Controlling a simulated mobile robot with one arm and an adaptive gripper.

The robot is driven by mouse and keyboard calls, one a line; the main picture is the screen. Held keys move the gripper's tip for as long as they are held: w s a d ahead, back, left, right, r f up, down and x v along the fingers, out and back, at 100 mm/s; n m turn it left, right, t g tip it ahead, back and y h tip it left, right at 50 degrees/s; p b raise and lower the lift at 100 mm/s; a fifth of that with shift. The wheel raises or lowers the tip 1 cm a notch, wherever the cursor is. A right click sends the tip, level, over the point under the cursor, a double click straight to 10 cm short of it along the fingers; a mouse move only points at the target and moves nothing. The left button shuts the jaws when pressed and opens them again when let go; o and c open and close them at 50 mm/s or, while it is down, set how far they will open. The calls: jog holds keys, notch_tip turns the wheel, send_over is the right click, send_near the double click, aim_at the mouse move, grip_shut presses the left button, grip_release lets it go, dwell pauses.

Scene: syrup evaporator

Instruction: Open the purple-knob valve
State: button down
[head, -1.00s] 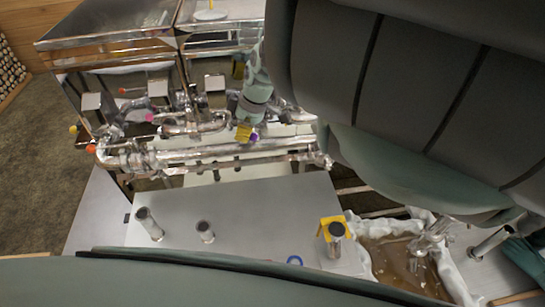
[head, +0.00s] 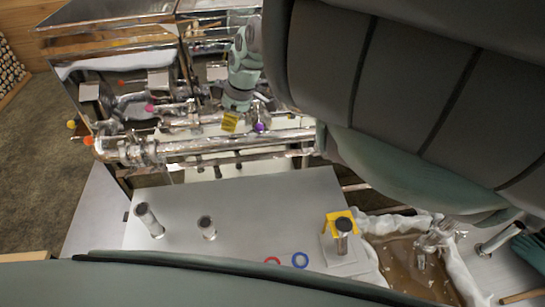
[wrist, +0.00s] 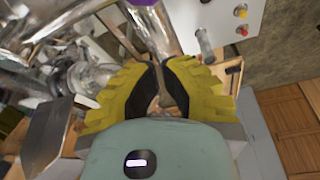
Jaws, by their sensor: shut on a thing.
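The purple knob (head: 261,127) is among the silver pipes in the head view, just right of my gripper (head: 231,121). A purple patch (wrist: 141,2) is cut off by the top edge of the wrist view. My gripper's yellow fingers with black pads (wrist: 158,68) are closed around a thin metal part (wrist: 171,88) in the wrist view. I cannot tell whether this part belongs to the purple-knob valve. The fingers do not appear to be on the purple knob itself. The valve's body is hard to pick out among the shiny pipes.
A pink knob (head: 149,108) and an orange knob (head: 88,141) are on the pipes to the left. A thick silver pipe (head: 230,148) runs in front of my gripper.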

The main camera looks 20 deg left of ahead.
jog(key=d+p+v, duration=0.1)
jog(key=p+v, duration=0.5)
jog(key=v, duration=0.3)
jog(key=shift+w, duration=0.4)
